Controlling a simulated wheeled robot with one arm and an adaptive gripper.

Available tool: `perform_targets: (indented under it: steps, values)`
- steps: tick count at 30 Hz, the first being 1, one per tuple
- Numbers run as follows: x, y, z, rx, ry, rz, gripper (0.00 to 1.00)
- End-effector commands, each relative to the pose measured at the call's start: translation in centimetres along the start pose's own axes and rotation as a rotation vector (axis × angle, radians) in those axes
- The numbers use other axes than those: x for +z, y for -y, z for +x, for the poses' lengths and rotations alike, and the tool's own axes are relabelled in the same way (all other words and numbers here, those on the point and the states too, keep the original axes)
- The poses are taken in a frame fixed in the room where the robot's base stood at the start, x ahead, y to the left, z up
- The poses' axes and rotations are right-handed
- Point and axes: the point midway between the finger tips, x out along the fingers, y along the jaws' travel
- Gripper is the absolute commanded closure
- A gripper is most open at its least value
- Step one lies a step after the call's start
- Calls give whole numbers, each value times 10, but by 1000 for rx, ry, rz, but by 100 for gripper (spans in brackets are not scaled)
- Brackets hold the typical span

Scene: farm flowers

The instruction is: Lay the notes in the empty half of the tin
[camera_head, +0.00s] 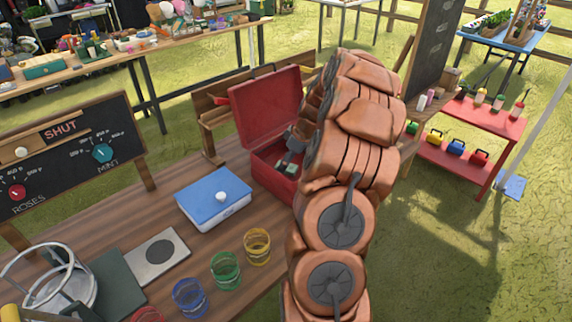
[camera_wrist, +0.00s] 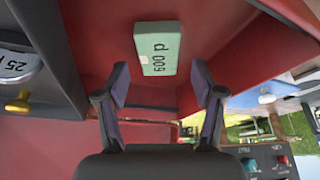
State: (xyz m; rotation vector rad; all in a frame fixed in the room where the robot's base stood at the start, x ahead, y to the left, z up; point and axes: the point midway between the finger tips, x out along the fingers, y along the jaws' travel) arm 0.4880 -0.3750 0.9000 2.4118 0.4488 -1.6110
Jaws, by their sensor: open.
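The notes, a pale green block marked "600 p" (camera_wrist: 157,48), lie on a red surface inside the red tin (camera_wrist: 215,30) in the wrist view. The tin (camera_head: 268,108) stands on the wooden counter in the head view with its lid raised. A small pale piece (camera_head: 290,168) shows inside it, too small to read. My gripper (camera_wrist: 162,84) is open, with its fingers apart. The notes show just beyond the gap between the fingertips, with no finger seen touching them. In the head view my arm hides the tin's right side and most of the gripper.
A dark grey part with a "25" label and yellow knob (camera_wrist: 20,103) is at the left in the wrist view. A blue-lidded box (camera_head: 212,194) and several coloured glass jars (camera_head: 226,270) stand left of my arm. A chalkboard (camera_head: 75,150) is farther left.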

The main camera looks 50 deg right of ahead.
Motion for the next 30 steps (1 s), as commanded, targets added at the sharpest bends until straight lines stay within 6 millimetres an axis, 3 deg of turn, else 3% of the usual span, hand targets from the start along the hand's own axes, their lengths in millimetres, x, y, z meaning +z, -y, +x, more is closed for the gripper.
perform_targets:
  steps: [9, 15, 26, 30]
  values:
    - [0, -2, -59, 8, -4, 1, 32]
    - [1, -1, -86, 3, -1, 1, 32]
    - [-1, 2, -100, 0, 1, 1, 32]
    - [-19, 28, -100, -26, 10, -3, 32]
